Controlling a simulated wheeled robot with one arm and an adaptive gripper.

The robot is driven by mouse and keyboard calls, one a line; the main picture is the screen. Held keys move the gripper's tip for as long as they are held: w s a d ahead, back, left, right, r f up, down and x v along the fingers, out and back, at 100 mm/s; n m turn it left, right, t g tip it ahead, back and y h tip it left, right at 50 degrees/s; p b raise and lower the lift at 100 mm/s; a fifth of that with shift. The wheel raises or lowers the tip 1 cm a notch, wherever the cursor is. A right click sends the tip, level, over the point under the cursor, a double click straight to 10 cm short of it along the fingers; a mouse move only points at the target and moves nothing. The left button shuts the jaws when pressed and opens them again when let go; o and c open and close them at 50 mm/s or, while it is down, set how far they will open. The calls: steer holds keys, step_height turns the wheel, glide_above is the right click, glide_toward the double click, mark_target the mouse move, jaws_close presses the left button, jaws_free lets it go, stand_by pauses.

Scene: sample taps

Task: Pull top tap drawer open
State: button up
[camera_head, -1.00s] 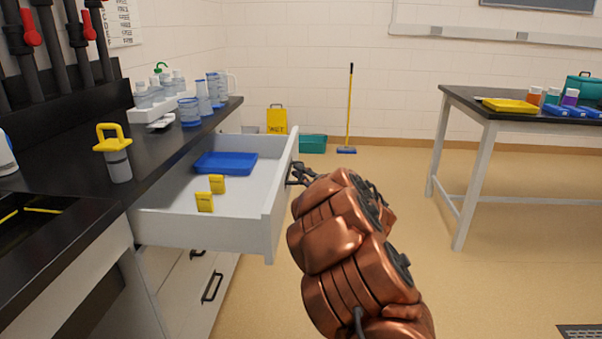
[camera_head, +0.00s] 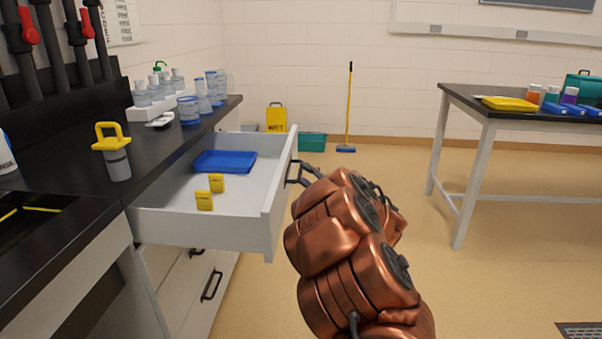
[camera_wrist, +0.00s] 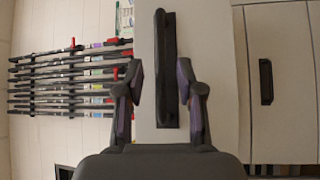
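The top drawer (camera_head: 205,226) is pulled well out from under the black bench, its inside in plain view. Its dark bar handle (camera_head: 291,172) is on the front panel, and in the wrist view the handle (camera_wrist: 165,80) stands between my fingers. My gripper (camera_wrist: 161,80) is open, with a gap on both sides of the handle and no finger seen touching it. In the head view my copper arm hides most of the gripper, just right of the drawer front.
A blue tray (camera_head: 225,162) and two yellow items (camera_head: 210,190) lie in the drawer. A lower drawer handle (camera_head: 211,286) is below. Bottles stand on the bench (camera_head: 60,165). A table (camera_head: 463,105) is at right, with clear floor between.

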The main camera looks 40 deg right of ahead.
steer(key=s+f, duration=0.1)
steer(key=s, duration=0.7)
steer(key=shift+s+d, duration=0.25)
steer(key=shift+s, duration=0.05)
steer(key=shift+w, duration=0.1)
steer(key=w+d+r+m+g+h+p, duration=0.1)
steer(key=d+r+m+g+h+p, duration=0.2)
steer(key=r+m+h+p, duration=0.6)
steer(key=s+a+r+m+g+p, duration=0.2)
steer(key=s+r+m+g+p, duration=0.2)
steer(key=r+g, duration=0.15)
steer(key=s+a+r+m+g+y+p, duration=0.2)
steer(key=s+a+g+y+p, duration=0.2)
steer(key=s+a, duration=1.1)
steer(key=s+a+r+m+g+y+p, duration=0.2)
steer(key=s+a+g+y+p, duration=0.2)
steer(key=s+a+g+p, duration=0.5)
steer(key=s+a+p, duration=0.1)
steer(key=s+a, duration=0.6)
steer(key=a, duration=0.3)
steer(key=shift+r+p, duration=0.25)
steer(key=shift+p, duration=0.15)
